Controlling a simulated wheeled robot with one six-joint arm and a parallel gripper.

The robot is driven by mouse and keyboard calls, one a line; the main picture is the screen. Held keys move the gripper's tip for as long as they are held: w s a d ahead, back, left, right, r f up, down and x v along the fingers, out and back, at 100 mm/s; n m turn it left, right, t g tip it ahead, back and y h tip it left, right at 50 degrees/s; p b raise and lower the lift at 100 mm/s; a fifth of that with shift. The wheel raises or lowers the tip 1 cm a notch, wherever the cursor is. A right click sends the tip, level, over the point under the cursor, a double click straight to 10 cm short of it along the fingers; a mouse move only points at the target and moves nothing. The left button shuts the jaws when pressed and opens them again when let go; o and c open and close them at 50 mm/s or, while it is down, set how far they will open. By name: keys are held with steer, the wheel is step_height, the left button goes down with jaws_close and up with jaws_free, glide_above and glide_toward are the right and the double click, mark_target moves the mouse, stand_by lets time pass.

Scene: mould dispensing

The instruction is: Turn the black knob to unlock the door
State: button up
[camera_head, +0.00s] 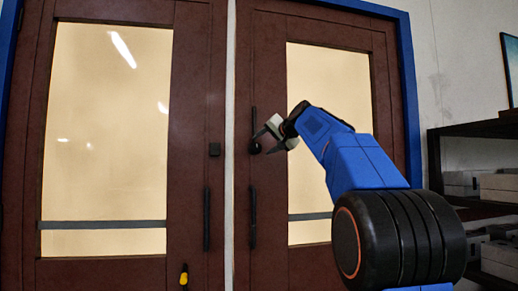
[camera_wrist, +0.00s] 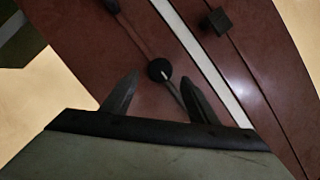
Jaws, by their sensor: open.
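The black knob (camera_head: 255,148) is on the right door (camera_head: 270,190), near the seam between two brown doors. My gripper (camera_head: 264,142) is at the knob, its open fingers on either side of it in the picture. A thin bar runs from the knob down between the fingers in that view.
Long vertical black handles are on the left door (camera_head: 206,218) and the right door (camera_head: 252,218). A yellow and black thing (camera_head: 184,277) shows at the bottom. A shelf (camera_head: 480,126) with grey boxes stands at the right.

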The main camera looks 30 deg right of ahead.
steer(key=v, duration=1)
steer(key=shift+s, duration=0.25)
steer(key=s+a+f+n+g, duration=0.1)
steer(key=s+a+f+g, duration=0.1)
steer(key=s+a+f, duration=0.5)
steer(key=s+a+f+n+g+y, duration=0.15)
steer(key=a+f, duration=0.25)
steer(key=f, duration=0.8)
steer(key=s+a+f+n+g, duration=0.2)
steer(key=s+a+f, duration=0.3)
steer(key=f, duration=0.4)
steer(key=s+a+f+n+g, duration=0.1)
steer(key=s+a+f, duration=0.1)
steer(key=s+f, duration=0.5)
steer(key=s+a+f+n+g+h, duration=0.1)
steer(key=s+a+f+n+g, duration=0.1)
steer(key=s+f, duration=0.6)
steer(key=s+a+f+n+g, duration=0.2)
steer(key=s+f, duration=0.5)
steer(key=f, duration=1)
steer(key=shift+s+a+f, duration=0.2)
steer(key=shift+a+f, duration=0.1)
steer(key=shift+f, duration=0.05)
steer(key=shift+h, duration=0.25)
steer(key=shift+c, duration=0.6)
